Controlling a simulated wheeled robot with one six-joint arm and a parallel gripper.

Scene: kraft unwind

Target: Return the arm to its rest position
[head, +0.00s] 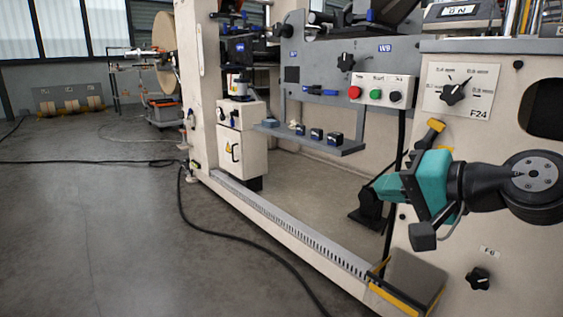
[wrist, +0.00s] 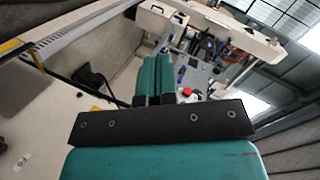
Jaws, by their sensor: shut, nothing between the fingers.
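My gripper (head: 383,187) is teal and black and shows at the right of the head view, in front of the cream machine panel (head: 460,225). It points left and holds nothing. In the wrist view the teal fingers of my gripper (wrist: 153,78) lie close together, shut, with no object between them. My arm's black wrist joint shows behind the gripper at the right edge of the head view. Part of the panel behind the gripper is hidden.
A button box (head: 375,91) with red, green and black buttons sits above the gripper. A grey shelf (head: 310,138) with small blue-and-black items is left of it. A black knob (head: 453,94) is on the panel. A black cable (head: 235,238) crosses the open floor at left.

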